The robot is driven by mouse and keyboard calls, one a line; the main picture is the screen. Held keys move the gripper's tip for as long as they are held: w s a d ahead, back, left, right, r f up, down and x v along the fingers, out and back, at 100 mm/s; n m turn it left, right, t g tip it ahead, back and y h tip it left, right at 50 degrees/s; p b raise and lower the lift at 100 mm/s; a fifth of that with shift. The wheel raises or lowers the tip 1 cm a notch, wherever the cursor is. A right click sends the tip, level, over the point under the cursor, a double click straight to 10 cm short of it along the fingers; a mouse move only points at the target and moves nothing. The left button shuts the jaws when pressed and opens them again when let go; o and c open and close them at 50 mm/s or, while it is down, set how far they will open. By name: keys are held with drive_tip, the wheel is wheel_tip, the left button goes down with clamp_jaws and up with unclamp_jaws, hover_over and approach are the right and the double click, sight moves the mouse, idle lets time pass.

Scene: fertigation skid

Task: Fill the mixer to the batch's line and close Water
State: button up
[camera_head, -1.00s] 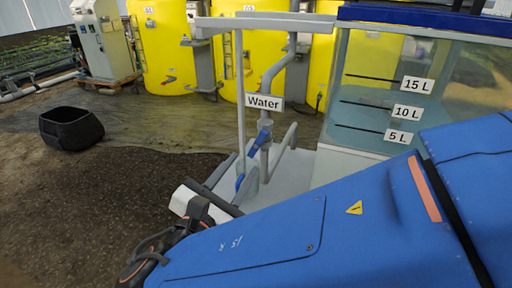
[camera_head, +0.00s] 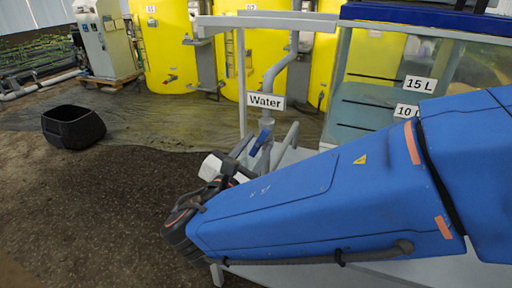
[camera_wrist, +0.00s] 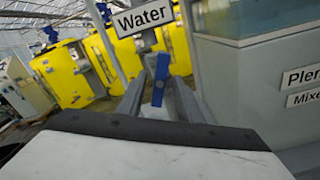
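The Water sign (camera_head: 265,101) hangs on the grey pipework left of the clear mixer tank (camera_head: 380,65). Below it is a blue valve handle (camera_head: 259,141), tilted in the head view. In the wrist view the handle (camera_wrist: 161,80) stands nearly upright under the sign, ahead of my gripper (camera_wrist: 150,150). The tank has black lines marked 15 L and 10 L; the 5 L label is hidden behind my arm.
Yellow tanks (camera_head: 168,45) stand behind the skid. A black tub (camera_head: 73,127) sits on the floor at left, and a white cabinet (camera_head: 103,40) stands behind it. Grey pipes (camera_head: 286,145) rise close beside the handle. Open floor lies at left.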

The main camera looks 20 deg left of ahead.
clamp_jaws()
drive_tip(key=shift+m, duration=0.4)
drive_tip(key=m, duration=0.5)
drive_tip(key=shift+m, duration=0.4)
drive_tip(key=m, duration=0.6)
drive_tip(key=shift+f, duration=0.1)
drive_tip(key=shift+m, duration=0.4)
unclamp_jaws()
drive_tip(key=shift+s, duration=0.1)
